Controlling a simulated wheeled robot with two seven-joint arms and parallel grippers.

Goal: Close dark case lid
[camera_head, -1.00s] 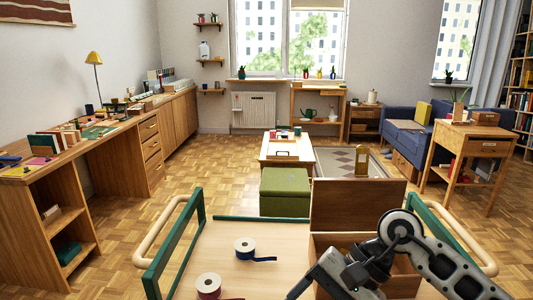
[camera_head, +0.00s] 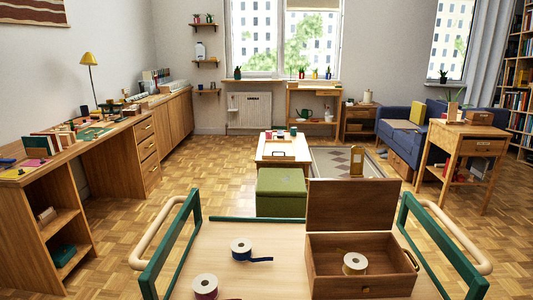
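The dark case (camera_head: 358,284) is a brown wooden box at the right of the tray in front of me. Its lid (camera_head: 351,206) stands open and upright at the back edge. Inside the case lies a roll of yellowish ribbon (camera_head: 355,263). A small ring or clasp shows at the case's right side. Neither of my grippers shows in this view.
The case stands on a light wooden tray top (camera_head: 235,282) with green side frames (camera_head: 170,245) and pale handles. A blue ribbon roll (camera_head: 241,249) and a dark red ribbon roll (camera_head: 205,287) lie left of the case. A green ottoman (camera_head: 281,192) stands beyond.

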